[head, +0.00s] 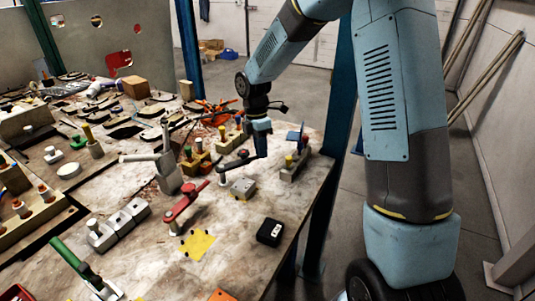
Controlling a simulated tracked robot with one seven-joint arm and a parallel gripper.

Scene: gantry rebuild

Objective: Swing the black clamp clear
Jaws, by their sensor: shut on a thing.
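The black clamp (234,164) is near the right side of the workbench, beside a small grey block (242,189). It has a dark arm and a small red knob on top. My gripper (262,152) reaches down from above at the clamp's right end and is shut on it. The fingertips are small and dark here, so the exact grip is hard to make out. My gripper and wrist hide part of what stands behind the clamp.
A red clamp (186,203) stands to the front left, and a green-handled clamp (78,262) is at the lower left. A block with blue and yellow parts (293,164) stands close on the right. A black box (270,232) and yellow patch (198,244) lie in front.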

